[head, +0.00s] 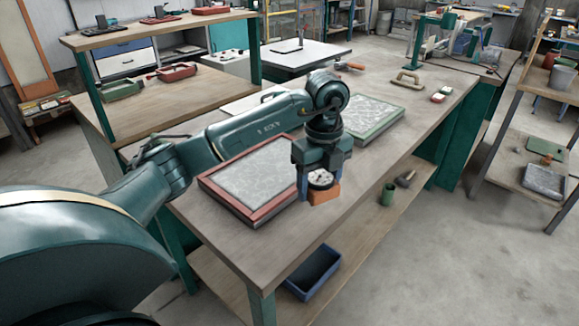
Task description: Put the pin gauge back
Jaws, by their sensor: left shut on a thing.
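My left gripper (319,183) points down over the front part of the long workbench (235,235). My right gripper is not in view.
A red-framed grey panel (250,180) lies left of the gripper, and a green-framed panel (375,122) lies behind it. A tan handled tool (408,80) and a small red-white-green item (441,94) lie farther back. A blue bin (313,272) sits on the lower shelf.

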